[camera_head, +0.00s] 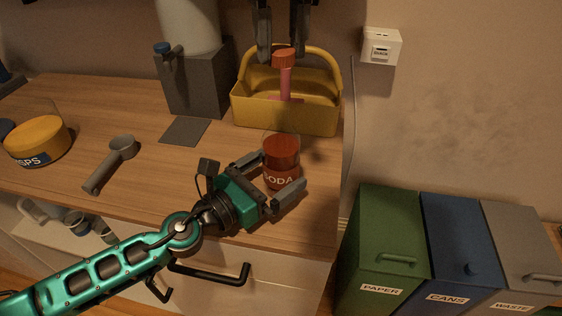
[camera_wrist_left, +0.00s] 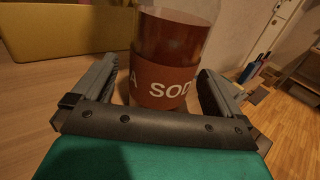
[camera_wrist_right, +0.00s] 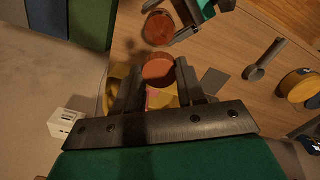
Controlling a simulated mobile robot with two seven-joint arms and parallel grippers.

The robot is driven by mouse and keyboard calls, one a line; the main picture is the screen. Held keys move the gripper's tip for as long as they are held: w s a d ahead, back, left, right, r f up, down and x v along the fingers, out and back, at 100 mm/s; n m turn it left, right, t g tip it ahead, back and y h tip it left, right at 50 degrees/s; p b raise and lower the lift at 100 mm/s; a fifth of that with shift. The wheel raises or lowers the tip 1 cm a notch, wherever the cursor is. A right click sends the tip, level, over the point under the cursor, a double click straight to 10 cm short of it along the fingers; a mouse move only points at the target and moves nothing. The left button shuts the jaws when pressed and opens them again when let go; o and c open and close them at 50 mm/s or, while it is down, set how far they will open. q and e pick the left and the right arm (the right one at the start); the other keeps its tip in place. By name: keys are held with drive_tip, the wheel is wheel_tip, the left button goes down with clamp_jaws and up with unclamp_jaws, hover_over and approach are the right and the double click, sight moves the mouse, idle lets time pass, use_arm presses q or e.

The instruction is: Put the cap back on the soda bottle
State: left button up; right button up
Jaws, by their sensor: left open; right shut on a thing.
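The soda bottle (camera_head: 281,163), clear with red-brown liquid and a red label, stands upright on the counter near its right edge. No cap is on its mouth. My left gripper (camera_head: 268,179) is open with one finger on each side of the bottle; the left wrist view shows the label (camera_wrist_left: 165,86) between the fingers. My right gripper (camera_head: 280,47) is above the yellow caddy, shut on the orange-red cap (camera_head: 284,57). The cap (camera_wrist_right: 158,71) also shows between its fingertips in the right wrist view, with the bottle (camera_wrist_right: 158,28) beyond, apart from it.
The yellow caddy (camera_head: 248,110) with an arched handle stands behind the bottle, a pink thing in it. Bins (camera_head: 385,240) stand right of the counter.

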use_arm(q)
drive_tip(key=shift+x, duration=1.15)
drive_tip(key=shift+s, duration=0.1)
drive_tip(key=shift+c, duration=0.3)
drive_tip(key=c, duration=1.4)
drive_tip(key=shift+c, duration=0.2)
use_arm(e)
hover_over(281, 104)
drive_tip(key=shift+f, duration=2.5)
drive_tip(key=shift+f, duration=0.85)
drive_tip(key=shift+f, duration=0.55)
